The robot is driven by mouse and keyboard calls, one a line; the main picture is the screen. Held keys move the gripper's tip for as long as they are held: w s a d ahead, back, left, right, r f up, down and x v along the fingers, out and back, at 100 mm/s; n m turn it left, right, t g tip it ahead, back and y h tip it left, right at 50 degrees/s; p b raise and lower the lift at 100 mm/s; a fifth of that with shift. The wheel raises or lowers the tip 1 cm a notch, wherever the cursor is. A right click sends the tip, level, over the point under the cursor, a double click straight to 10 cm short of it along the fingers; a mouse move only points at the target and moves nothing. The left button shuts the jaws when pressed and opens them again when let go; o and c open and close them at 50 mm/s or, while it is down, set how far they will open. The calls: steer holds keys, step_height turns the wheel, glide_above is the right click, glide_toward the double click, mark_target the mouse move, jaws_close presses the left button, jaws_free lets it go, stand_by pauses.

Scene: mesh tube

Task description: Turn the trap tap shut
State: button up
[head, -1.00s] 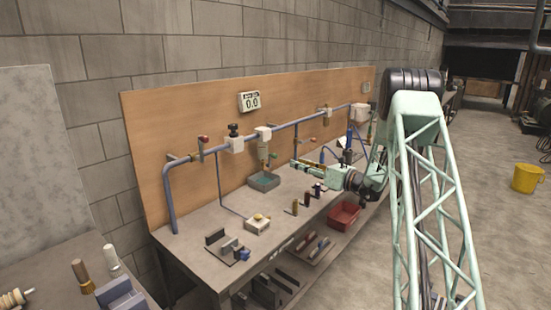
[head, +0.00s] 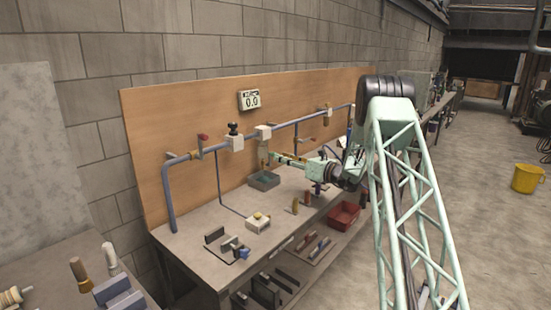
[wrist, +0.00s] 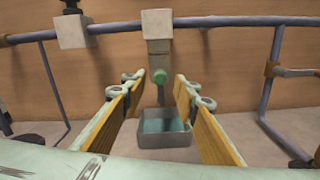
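The trap tap is a small green knob (wrist: 159,76) on a grey body (wrist: 159,52) below a white block (wrist: 157,22) on the blue pipe. In the head view the trap body (head: 263,154) hangs over the small tray, and my fingers partly cover that area. My gripper (head: 276,157) is open and empty. In the wrist view my gripper (wrist: 159,82) has one yellow-padded finger on each side of the knob, which appears centred between them. I cannot tell whether the knob is within finger reach.
A grey tray with teal inside (wrist: 163,139) sits below the trap. The blue pipe (head: 190,158) runs along the wooden board (head: 200,105), with other valves on it. A display (head: 249,100) reads 0.0.

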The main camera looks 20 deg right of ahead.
steer(key=shift+b+x, duration=0.35)
steer(key=shift+x, duration=2.05)
steer(key=shift+c, duration=0.9)
jaws_close()
